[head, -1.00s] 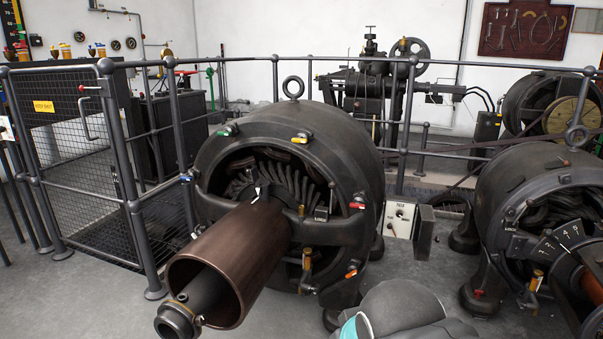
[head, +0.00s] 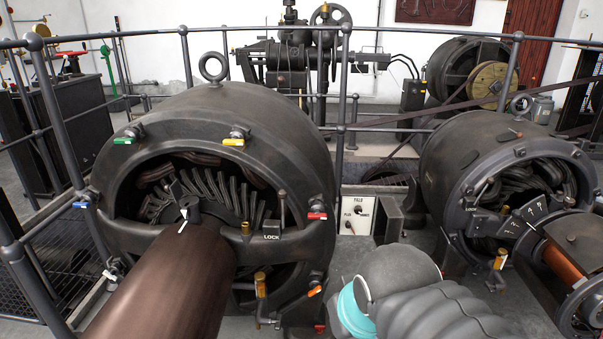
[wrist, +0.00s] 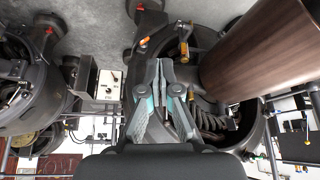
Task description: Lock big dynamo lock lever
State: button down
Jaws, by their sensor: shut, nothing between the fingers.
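The big dynamo (head: 315,150) is a dark round machine at the left of the head view, with a brown cylinder (head: 165,280) sticking out towards me. Its lock lever (head: 282,210) is a thin dark upright rod with a knob, above a plate (head: 271,237) marked LOCK on the front crossbar. In the wrist view, which looks upside down, my gripper (wrist: 167,64) is shut and empty in front of the big dynamo's face (wrist: 258,135). I cannot make out the lever there; the fingers may hide it. The gripper is out of the head view.
A smaller dynamo (head: 455,160) with its own LOCK plate stands at the right. A switch box (head: 357,215) sits between the dynamos. Railings (head: 342,110) run behind. Coloured handles, such as the red one (head: 317,216), stick out from the big dynamo's rim.

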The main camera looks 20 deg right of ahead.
jog(key=shift+w+a, duration=0.1)
jog(key=shift+w, duration=0.1)
jog(key=w+r+n+b, duration=0.2)
jog(key=w+r+n, duration=0.2)
jog(key=w, duration=1.4)
jog(key=w+a+r+n+t+y+b, duration=0.1)
jog(key=w+r+n, duration=0.3)
jog(key=w, duration=1.4)
notch_tip(320, 180, up, 3)
jog(key=shift+a+f+b, duration=0.15)
jog(key=shift+f+b, duration=0.05)
jog(key=shift+b, duration=0.25)
jog(key=b, duration=0.1)
send_over(283, 209)
jog(key=w+a, duration=0.1)
jog(key=w, duration=0.1)
notch_tip(283, 209, down, 8)
jog(key=shift+a+f, duration=0.15)
jog(key=shift+s, duration=0.15)
